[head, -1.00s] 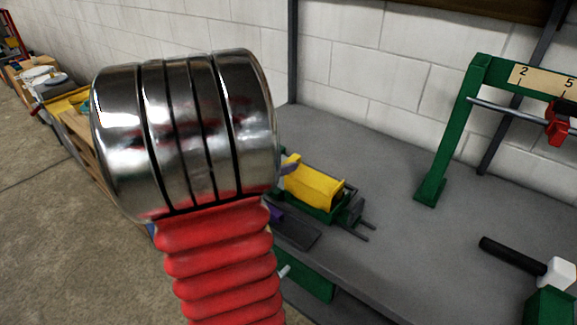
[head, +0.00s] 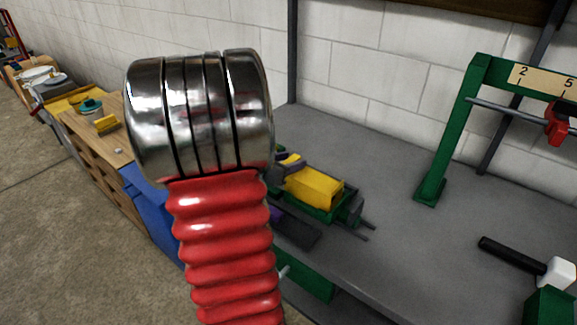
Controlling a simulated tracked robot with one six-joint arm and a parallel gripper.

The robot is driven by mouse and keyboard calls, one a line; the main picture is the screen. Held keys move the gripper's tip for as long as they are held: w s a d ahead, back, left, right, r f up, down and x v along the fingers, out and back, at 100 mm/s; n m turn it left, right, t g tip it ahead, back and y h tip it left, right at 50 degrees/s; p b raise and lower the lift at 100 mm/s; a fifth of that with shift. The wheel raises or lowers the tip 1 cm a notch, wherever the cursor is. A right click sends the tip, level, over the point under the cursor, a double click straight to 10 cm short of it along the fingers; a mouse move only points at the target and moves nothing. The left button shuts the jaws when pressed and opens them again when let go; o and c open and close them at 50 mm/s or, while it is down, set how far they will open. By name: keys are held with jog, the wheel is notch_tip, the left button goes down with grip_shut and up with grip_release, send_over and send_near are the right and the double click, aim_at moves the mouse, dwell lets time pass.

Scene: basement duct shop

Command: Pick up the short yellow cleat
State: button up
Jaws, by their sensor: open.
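A yellow block (head: 313,187) lies in a green tray-like holder (head: 326,213) on the grey bench, just right of my arm. A smaller yellow piece (head: 291,158) shows behind it, partly covered by a purple-grey part (head: 288,169). Another small yellow block (head: 106,124) lies on the wooden bench at the left. I cannot tell which of these is the short yellow cleat. My arm's chrome and red ribbed links fill the middle of the head view. I cannot make out my gripper's fingers.
The grey bench (head: 400,262) has free room right of the holder. A green frame (head: 450,135) stands on it. A black-handled mallet (head: 520,258) lies at the right. A dark flat plate (head: 297,231) lies near the front edge. A blue bin (head: 150,208) stands at left.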

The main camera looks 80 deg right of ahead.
aim_at(290, 160)
grip_shut()
dwell(0.4)
jog(key=shift+w+r, duration=0.1)
jog(key=shift+r, duration=0.6)
notch_tip(290, 160, up, 9)
jog(key=shift+f, duration=0.15)
dwell(0.4)
